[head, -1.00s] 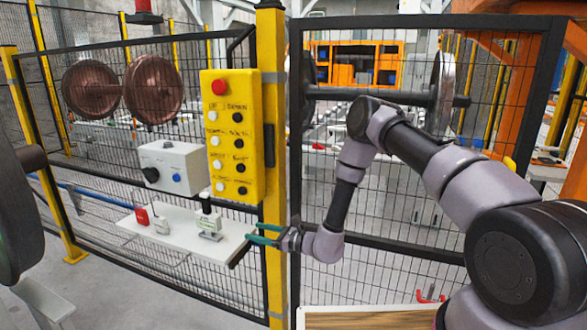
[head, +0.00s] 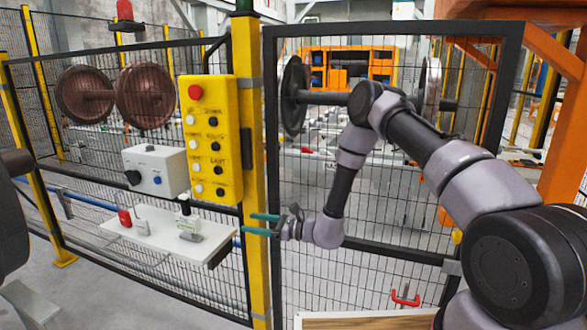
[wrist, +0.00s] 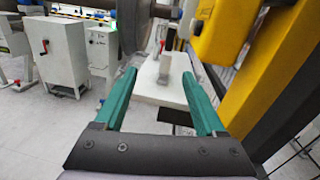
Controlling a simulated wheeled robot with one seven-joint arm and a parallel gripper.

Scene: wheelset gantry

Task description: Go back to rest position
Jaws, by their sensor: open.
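My gripper (head: 262,224) is open and empty, its green fingers pointing left in the head view, in front of the yellow post. In the wrist view its two green fingers (wrist: 165,100) stand wide apart with nothing between them. Beyond the fingertips is the white shelf (head: 135,241), which also shows in the wrist view (wrist: 150,85). My arm is bent, with the elbow raised in front of the mesh fence.
The yellow post (head: 255,150) stands close by my gripper. A yellow button panel (head: 213,165) and a grey control box (head: 165,172) hang above the shelf. Mesh fence (head: 370,240) lies behind my arm.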

